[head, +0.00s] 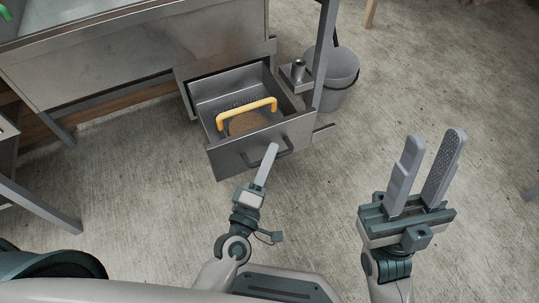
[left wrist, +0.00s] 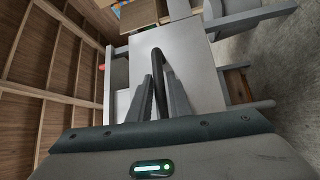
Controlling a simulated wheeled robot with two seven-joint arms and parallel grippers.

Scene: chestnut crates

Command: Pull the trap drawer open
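The steel trap drawer (head: 228,158) stands pulled out from under the metal bench, and its inside shows. A yellow arched handle (head: 247,106) stands in it above a patch of brown material (head: 247,123). My left gripper (head: 268,160) is at the drawer's front, at its dark bar handle (head: 287,150). In the left wrist view the two fingers of the left gripper (left wrist: 160,98) are close together on either side of the dark bar handle (left wrist: 158,66), shut on it. My right gripper (head: 428,170) is open and empty, over the floor to the right.
A grey bucket (head: 341,72) stands behind a metal post (head: 323,55) right of the drawer. A small cup (head: 298,69) sits on a ledge beside the drawer. Bench legs (head: 40,205) stand at the left. The concrete floor in front and right is clear.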

